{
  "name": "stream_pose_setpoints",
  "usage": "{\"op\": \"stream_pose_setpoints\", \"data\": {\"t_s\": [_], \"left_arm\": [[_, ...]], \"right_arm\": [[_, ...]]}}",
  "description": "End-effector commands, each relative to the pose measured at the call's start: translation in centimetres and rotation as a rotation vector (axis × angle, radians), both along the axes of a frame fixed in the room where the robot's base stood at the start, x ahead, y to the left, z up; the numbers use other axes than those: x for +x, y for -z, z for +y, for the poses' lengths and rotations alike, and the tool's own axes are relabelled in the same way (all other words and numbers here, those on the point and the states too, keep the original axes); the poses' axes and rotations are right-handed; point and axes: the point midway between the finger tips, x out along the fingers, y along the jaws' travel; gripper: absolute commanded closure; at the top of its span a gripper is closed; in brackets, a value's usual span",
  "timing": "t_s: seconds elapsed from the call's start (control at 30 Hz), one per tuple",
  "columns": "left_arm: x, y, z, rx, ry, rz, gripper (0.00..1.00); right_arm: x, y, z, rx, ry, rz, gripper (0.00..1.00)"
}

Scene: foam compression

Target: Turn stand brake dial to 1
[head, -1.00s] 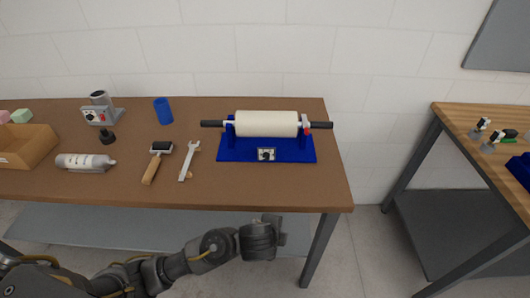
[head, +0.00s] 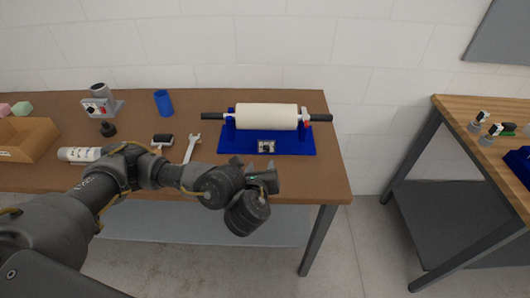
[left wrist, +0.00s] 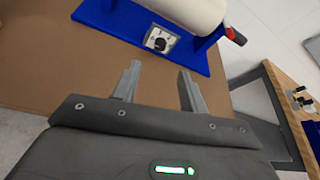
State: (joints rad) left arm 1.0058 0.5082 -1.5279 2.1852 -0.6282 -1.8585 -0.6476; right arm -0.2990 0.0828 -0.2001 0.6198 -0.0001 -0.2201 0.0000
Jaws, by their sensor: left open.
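A blue stand (head: 240,147) holds a cream foam roll (head: 268,117) on a bar with black ends. The brake dial (head: 266,146) is a small dark knob on a pale plate at the stand's front. In the left wrist view the dial (left wrist: 160,42) shows clearly, with small marks around a black knob. My left gripper (head: 268,172) is in front of the stand, a little below the dial in the picture. In the left wrist view its two fingers (left wrist: 158,88) are apart and empty, short of the dial and not touching it. My right gripper is not in view.
A wrench (head: 193,146), a roller and a white bottle (head: 80,154) lie left of the stand, partly behind my arm. A blue cup (head: 163,102), a grey device (head: 100,104) and a cardboard box (head: 28,138) are farther left. The brown table (head: 215,103) is clear behind the wrench.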

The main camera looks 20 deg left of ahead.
Motion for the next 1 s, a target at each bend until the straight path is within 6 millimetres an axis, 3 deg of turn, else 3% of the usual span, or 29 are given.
{"op": "stream_pose_setpoints", "data": {"t_s": [0.6,1.0], "left_arm": [[8.6,3.5,1.2,-0.003,-0.001,-0.001,0.57],[9.8,4.0,1.4,-0.006,-0.002,0.001,0.57]], "right_arm": [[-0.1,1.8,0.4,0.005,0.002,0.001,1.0],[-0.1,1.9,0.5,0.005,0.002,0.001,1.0]]}}
